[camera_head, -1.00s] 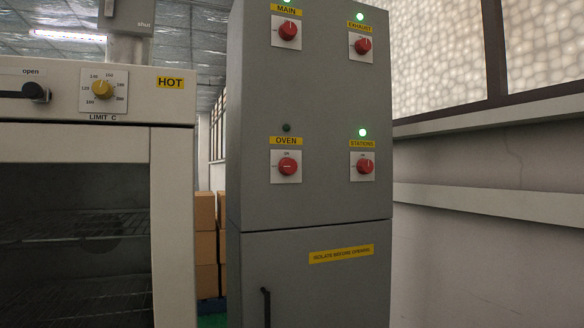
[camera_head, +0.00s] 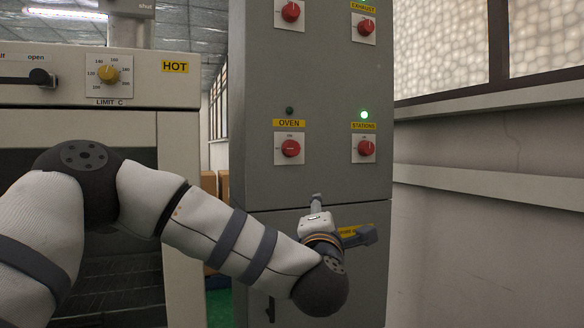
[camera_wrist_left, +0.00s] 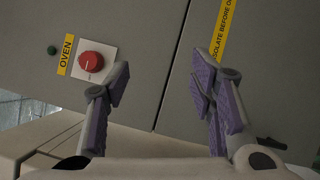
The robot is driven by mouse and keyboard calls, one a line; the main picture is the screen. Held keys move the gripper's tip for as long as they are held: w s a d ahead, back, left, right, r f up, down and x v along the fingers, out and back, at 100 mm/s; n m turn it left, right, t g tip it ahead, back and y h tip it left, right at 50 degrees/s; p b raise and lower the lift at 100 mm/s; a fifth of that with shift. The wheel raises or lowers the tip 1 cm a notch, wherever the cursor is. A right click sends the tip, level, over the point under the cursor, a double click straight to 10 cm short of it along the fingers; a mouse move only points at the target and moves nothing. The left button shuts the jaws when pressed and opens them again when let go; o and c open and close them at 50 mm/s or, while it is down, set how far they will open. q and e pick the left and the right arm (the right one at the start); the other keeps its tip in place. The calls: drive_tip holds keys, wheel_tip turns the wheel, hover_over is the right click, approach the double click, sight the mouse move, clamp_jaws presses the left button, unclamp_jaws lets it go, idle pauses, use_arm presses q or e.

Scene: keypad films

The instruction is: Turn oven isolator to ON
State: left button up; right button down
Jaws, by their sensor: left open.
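The oven isolator is a red knob (camera_head: 290,148) on a white plate under a yellow OVEN label (camera_head: 289,123) on the grey cabinet. Its pale mark lies sideways, and the lamp (camera_head: 289,110) above is dark. The knob also shows in the left wrist view (camera_wrist_left: 91,61), just beyond the left finger and not between the fingers. My left gripper (camera_head: 343,217) is in front of the cabinet, below and right of the oven knob. It is open and empty, its fingers spread in the left wrist view (camera_wrist_left: 160,92). My right gripper is not in view.
The STATIONS knob (camera_head: 365,148) sits right of the oven knob, with a lit green lamp (camera_head: 364,114). Two more red knobs are above. A lower door has a dark handle (camera_head: 271,309). A cream oven (camera_head: 180,110) stands left; a wall (camera_head: 480,240) is right.

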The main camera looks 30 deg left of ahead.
sight(293, 149)
use_arm(q)
drive_tip(key=s+a+r+n+y, duration=0.2)
drive_tip(key=a+r+n+y, duration=0.3)
drive_tip(key=r, duration=0.5)
drive_tip(key=shift+n+h, duration=0.4)
drive_tip(key=shift+h, duration=0.2)
drive_tip(key=x, duration=1.1)
drive_tip(key=shift+w+d, duration=0.15)
drive_tip(key=shift+w, duration=0.25)
drive_tip(key=c, duration=1.2)
